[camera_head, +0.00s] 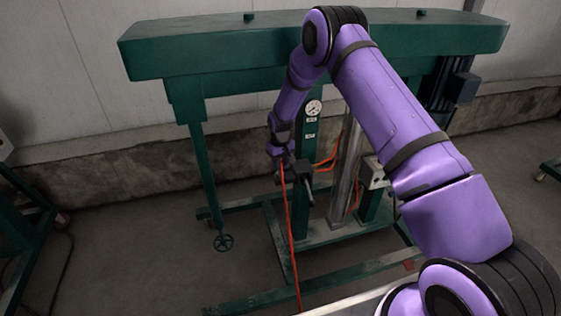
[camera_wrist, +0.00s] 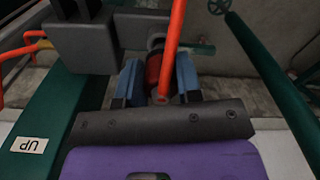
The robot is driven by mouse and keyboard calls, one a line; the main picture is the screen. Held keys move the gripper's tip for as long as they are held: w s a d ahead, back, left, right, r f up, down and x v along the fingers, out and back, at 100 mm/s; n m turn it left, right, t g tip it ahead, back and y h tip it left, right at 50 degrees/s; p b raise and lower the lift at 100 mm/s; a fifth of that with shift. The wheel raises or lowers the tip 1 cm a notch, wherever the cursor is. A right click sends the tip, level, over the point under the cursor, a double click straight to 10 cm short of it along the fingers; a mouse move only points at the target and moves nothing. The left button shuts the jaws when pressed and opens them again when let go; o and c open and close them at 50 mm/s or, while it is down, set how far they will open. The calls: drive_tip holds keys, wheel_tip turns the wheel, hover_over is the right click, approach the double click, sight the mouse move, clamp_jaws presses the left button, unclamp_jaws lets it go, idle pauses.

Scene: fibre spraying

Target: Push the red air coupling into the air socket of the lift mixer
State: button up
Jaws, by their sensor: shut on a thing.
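My gripper (camera_wrist: 157,84) is shut on the red air coupling (camera_wrist: 153,70), which sits between its two blue fingers in the wrist view. An orange hose (camera_wrist: 173,40) crosses in front of the coupling. Beyond the coupling is a short dark cylindrical part beside a grey block (camera_wrist: 132,28) of the lift mixer; I cannot tell whether the coupling touches it or is inside a socket. In the head view my gripper (camera_head: 299,170) is low beside the mixer's green post (camera_head: 308,140), and the coupling is hidden. The orange hose (camera_head: 290,240) hangs down from it to the floor.
A pressure gauge (camera_head: 313,108) is on the post.

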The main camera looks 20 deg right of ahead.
drive_tip(key=shift+f, duration=1.2)
drive_tip(key=o, duration=1)
drive_tip(key=shift+r, duration=3.75)
